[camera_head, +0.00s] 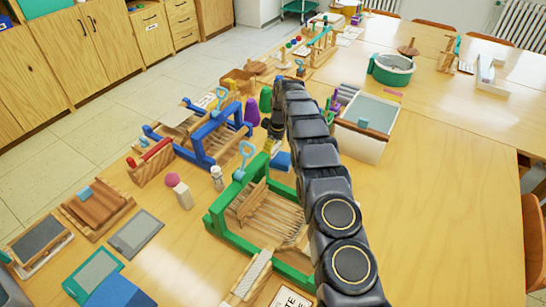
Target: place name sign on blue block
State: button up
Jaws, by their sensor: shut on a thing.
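My dark arm reaches from the bottom right up to the middle of the table. My gripper (272,134) is at its far end, small and partly hidden by the arm. It is shut on a small, pale yellowish thing (268,146), which may be the name sign; its face cannot be read. A blue block (282,160) lies just below and to the right of the gripper, partly covered by the arm. I cannot tell whether the held thing touches it. A lettered card (291,300) is partly in view at the bottom edge, beside my arm.
A green wooden frame (218,222) stands left of the arm, and a blue frame (206,160) beyond it. Small figures (217,178) stand between them. A grey-topped box (362,142) is close right of the arm. The table's right side (440,200) is clear.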

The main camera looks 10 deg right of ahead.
aim_at(273, 162)
jog(key=shift+f, duration=1.85)
jog(key=shift+f, duration=0.2)
jog(key=o, duration=0.8)
jog(key=shift+r, duration=0.15)
